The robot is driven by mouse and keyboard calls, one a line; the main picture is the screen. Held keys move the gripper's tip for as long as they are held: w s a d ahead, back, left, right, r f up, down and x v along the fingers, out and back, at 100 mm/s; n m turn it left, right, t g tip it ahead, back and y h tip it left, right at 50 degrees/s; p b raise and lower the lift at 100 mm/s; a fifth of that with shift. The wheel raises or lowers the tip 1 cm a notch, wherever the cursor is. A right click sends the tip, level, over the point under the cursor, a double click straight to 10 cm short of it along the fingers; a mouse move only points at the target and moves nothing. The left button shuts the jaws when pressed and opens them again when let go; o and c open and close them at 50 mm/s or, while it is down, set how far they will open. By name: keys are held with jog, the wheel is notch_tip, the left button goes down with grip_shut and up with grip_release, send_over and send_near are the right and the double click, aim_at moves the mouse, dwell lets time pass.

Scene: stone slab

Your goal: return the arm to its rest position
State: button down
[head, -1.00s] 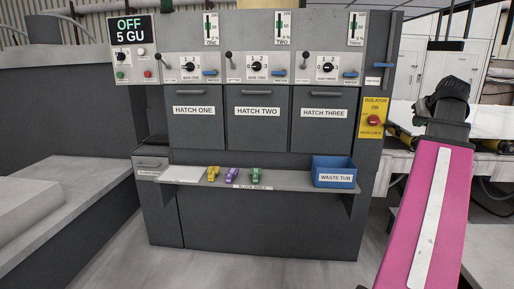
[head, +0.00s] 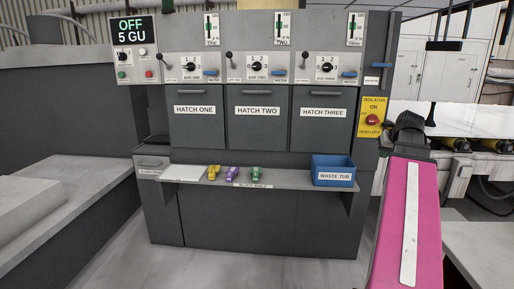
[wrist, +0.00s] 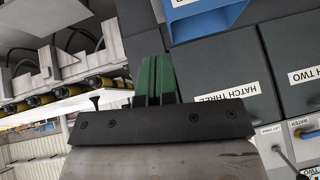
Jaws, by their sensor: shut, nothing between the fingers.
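My gripper (wrist: 156,80) shows in the wrist view, with its two green fingers together and nothing between them. It is in front of the grey machine, with the hatch three door (wrist: 215,82) to its right and the blue waste tub (wrist: 207,20) above and to the right in that picture. It appears clear of both. In the head view my pink arm link (head: 391,240) rises along the right side to a black joint (head: 410,130). The gripper itself cannot be made out in the head view.
The machine has hatch one (head: 195,118), hatch two (head: 258,118) and hatch three (head: 321,118), all closed. The waste tub (head: 334,171) and yellow, purple and green blocks (head: 233,172) stand on the block shelf (head: 285,181). A roller conveyor (head: 478,147) is at right.

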jog(key=a+f+g, duration=0.2)
jog(key=a+f, duration=0.6)
jog(key=f, duration=0.3)
jog(key=a+f+g, duration=0.2)
jog(key=a+f, duration=0.6)
jog(key=f, duration=0.2)
jog(key=s+a+f+g, duration=0.1)
jog(key=s+a+f, duration=0.4)
jog(key=a+f, duration=0.2)
jog(key=s+a+f+n+g, duration=0.1)
jog(key=s+a+f, duration=0.4)
jog(key=f, duration=0.6)
jog(key=shift+a+n+g+h, duration=0.3)
jog(key=shift+a+g+h, duration=0.15)
jog(key=shift+a, duration=0.55)
jog(key=shift+f, duration=0.1)
